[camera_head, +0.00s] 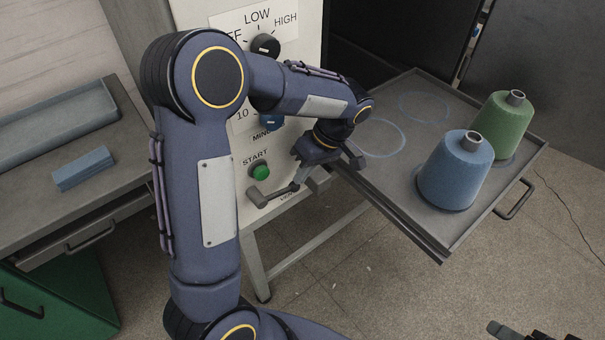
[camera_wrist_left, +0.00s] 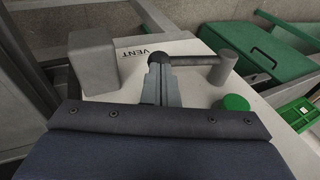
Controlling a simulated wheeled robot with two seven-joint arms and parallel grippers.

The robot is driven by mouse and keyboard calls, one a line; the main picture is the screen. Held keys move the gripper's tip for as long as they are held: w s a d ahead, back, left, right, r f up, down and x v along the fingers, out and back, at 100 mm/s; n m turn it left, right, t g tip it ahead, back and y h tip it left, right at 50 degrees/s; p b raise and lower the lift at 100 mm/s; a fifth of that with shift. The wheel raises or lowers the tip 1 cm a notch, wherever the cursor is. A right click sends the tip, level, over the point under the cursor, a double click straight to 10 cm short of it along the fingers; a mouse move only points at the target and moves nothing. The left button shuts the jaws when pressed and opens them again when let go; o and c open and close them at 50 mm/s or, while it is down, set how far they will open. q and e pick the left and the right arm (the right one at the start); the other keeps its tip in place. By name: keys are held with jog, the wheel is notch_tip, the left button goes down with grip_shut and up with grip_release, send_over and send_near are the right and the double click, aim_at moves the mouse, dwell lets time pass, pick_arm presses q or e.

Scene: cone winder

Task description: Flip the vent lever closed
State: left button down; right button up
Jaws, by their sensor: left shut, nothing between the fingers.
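The vent lever (camera_head: 257,196) is on the white machine panel, below the green START button (camera_head: 260,172). My left gripper (camera_head: 298,184) is shut and empty. Part of the VENT label is hidden.
A grey tray (camera_head: 408,185) at right carries a blue cone (camera_head: 456,172) and a green cone (camera_head: 502,127). A bench (camera_head: 120,155) with a blue block (camera_head: 83,168) stands left. A dark part at the bottom right edge may be my right gripper.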

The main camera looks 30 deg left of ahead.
pick_arm(q)
jog(key=shift+f, duration=0.25)
pick_arm(e)
jog(key=shift+r, duration=0.1)
